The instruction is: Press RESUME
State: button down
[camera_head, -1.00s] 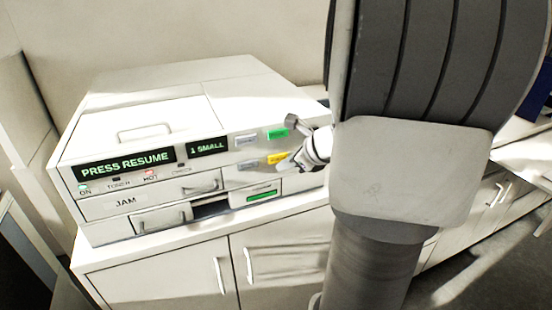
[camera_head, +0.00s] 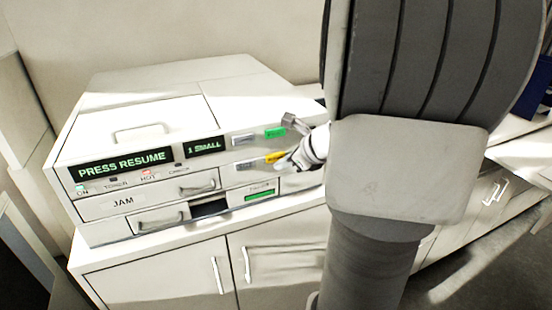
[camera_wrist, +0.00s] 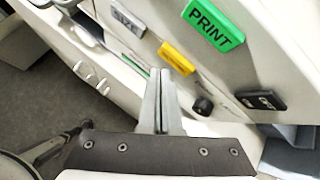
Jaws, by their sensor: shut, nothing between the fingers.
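A white printer-like machine (camera_head: 150,95) stands on a cabinet, its display (camera_head: 122,163) reading PRESS RESUME. On its front panel is a yellow button (camera_head: 275,157), whose label I cannot read; it also shows in the wrist view (camera_wrist: 177,57). A green PRINT button (camera_wrist: 212,25) is above it, and a grey SIZE button (camera_wrist: 128,21) is beside it. My gripper (camera_wrist: 160,75) is shut and empty, its tips just short of or at the yellow button's lower edge; I cannot tell if they touch. In the head view my gripper (camera_head: 284,165) partly covers the button's right side.
A second display (camera_head: 205,146) reads 1 SMALL. The wrist view shows a black knob (camera_wrist: 203,106) and a dark switch (camera_wrist: 262,100) close right of my fingers. The machine stands on a white cabinet (camera_head: 160,270).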

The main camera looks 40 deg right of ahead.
jog(key=shift+w, duration=0.15)
dwell(0.5)
jog(key=shift+w+d, duration=0.1)
jog(key=shift+w, duration=0.15)
jog(key=shift+w+d, duration=0.15)
jog(key=shift+w, duration=0.3)
dwell(0.6)
dwell(0.4)
jog(key=shift+s+a, duration=0.25)
jog(key=shift+s, duration=0.6)
jog(key=s, duration=0.2)
jog(key=s+a, duration=0.1)
jog(key=s, duration=0.2)
jog(key=shift+a+b, duration=0.1)
jog(key=shift+b, duration=0.2)
jog(key=shift+w, duration=0.1)
